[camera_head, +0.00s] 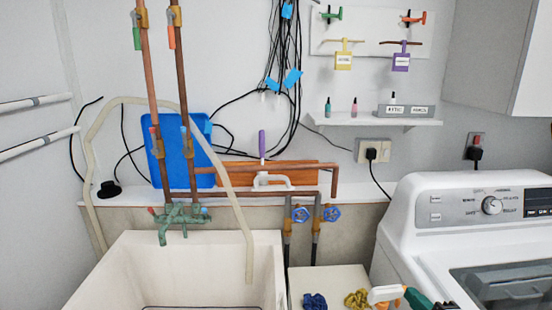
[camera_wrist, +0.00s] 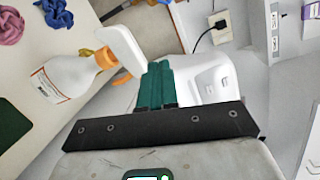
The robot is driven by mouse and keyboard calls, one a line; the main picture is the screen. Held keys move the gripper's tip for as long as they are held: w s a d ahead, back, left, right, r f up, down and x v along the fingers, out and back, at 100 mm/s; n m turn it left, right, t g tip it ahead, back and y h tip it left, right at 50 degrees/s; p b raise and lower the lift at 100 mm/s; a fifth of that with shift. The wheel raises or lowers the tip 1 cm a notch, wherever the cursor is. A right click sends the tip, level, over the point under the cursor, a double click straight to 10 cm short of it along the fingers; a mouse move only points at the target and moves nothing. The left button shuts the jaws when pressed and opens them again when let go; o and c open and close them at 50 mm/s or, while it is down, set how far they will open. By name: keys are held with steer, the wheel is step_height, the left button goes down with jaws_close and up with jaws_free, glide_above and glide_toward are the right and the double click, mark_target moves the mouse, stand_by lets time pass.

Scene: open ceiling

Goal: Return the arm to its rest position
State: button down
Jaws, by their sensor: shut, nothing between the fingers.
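My gripper (camera_wrist: 155,88) shows in the wrist view with its dark green fingers together and nothing between them. A white spray bottle (camera_wrist: 68,88) with an orange neck is just left of the fingers. Its white head (camera_wrist: 122,48) lies close past the fingertips; I cannot tell whether they touch. In the head view the fingers (camera_head: 418,298) show at the bottom edge, right of the white and orange spray head (camera_head: 384,294). Most of my arm is out of view.
A washing machine (camera_head: 420,215) stands close at the right, a sink (camera_head: 190,255) at the left. Blue (camera_head: 315,301) and yellow (camera_head: 357,299) cloths lie on the counter (camera_head: 330,277) between them. Copper pipes (camera_head: 150,80), valves and hanging black cables (camera_head: 283,50) are along the wall.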

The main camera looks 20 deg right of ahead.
steer(key=s+a+f+n+g+y, duration=0.2)
steer(key=s+a+f+n+g, duration=0.2)
steer(key=a+f+n, duration=0.35)
steer(key=s+a+f+n+g, duration=0.2)
steer(key=s+f+n+g, duration=0.1)
steer(key=s, duration=0.4)
steer(key=s+a+f+n+g, duration=0.3)
steer(key=s+f+n+g, duration=0.1)
steer(key=s+n, duration=0.2)
steer(key=s+a+f+n+g, duration=0.2)
steer(key=s+f+n+g, duration=0.1)
steer(key=s, duration=0.5)
steer(key=shift+s+a+f+n+g+h, duration=0.2)
steer(key=shift+s+a+n+g+h, duration=0.15)
steer(key=shift+n+g, duration=0.3)
